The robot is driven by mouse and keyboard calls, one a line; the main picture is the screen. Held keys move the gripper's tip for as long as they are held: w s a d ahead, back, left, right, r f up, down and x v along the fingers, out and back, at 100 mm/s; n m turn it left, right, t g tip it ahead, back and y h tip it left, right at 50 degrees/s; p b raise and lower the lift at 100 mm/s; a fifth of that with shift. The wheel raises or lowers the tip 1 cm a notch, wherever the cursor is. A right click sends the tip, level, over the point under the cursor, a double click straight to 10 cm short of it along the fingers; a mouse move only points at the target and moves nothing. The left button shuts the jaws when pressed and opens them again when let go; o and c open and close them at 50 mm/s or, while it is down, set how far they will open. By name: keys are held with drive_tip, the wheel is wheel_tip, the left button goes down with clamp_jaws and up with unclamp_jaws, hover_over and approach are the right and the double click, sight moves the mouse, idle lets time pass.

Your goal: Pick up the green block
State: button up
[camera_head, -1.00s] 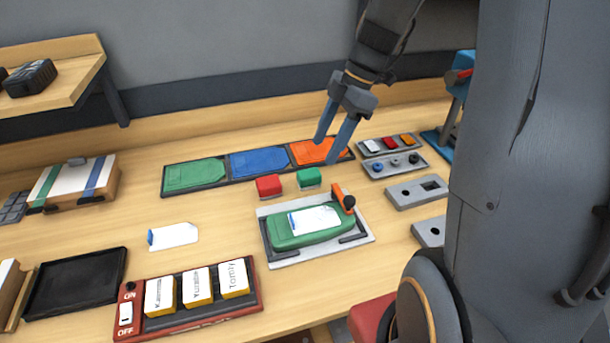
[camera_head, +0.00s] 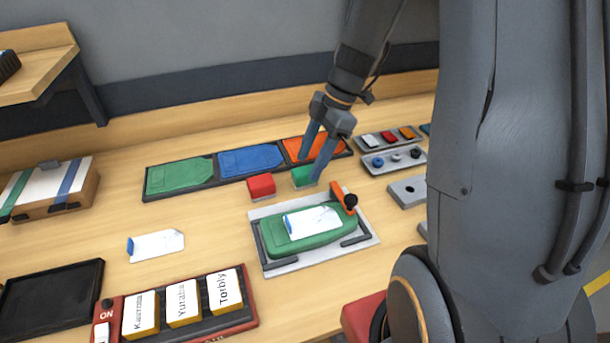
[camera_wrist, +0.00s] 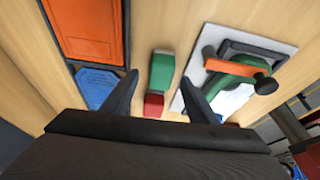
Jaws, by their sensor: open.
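The green block (camera_head: 303,177) stands on the table just right of the red block (camera_head: 261,186). In the wrist view the green block (camera_wrist: 162,72) lies between and ahead of my two fingers, with the red block (camera_wrist: 153,105) beside it, nearer the palm. My gripper (camera_head: 312,170) is open and empty, its fingers pointing down. In the head view one finger overlaps the right side of the green block; I cannot tell whether it touches. It also shows in the wrist view (camera_wrist: 162,85), with one finger on either side.
A grey plate (camera_head: 270,268) with a green pouch and an orange clamp (camera_head: 343,196) sits just in front of the blocks. Behind them is a tray with green, blue and orange panels (camera_head: 250,160). Small switch plates (camera_head: 395,160) lie to the right.

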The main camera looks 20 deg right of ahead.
sight(306, 170)
drive_tip(key=shift+p+x, duration=0.7)
drive_tip(key=shift+x, duration=1.35)
drive_tip(key=shift+s+a, duration=0.1)
drive_tip(key=c, duration=1.1)
drive_tip(key=shift+r, duration=0.1)
wheel_tip(306, 170, up, 10)
drive_tip(key=shift+b, duration=1.25)
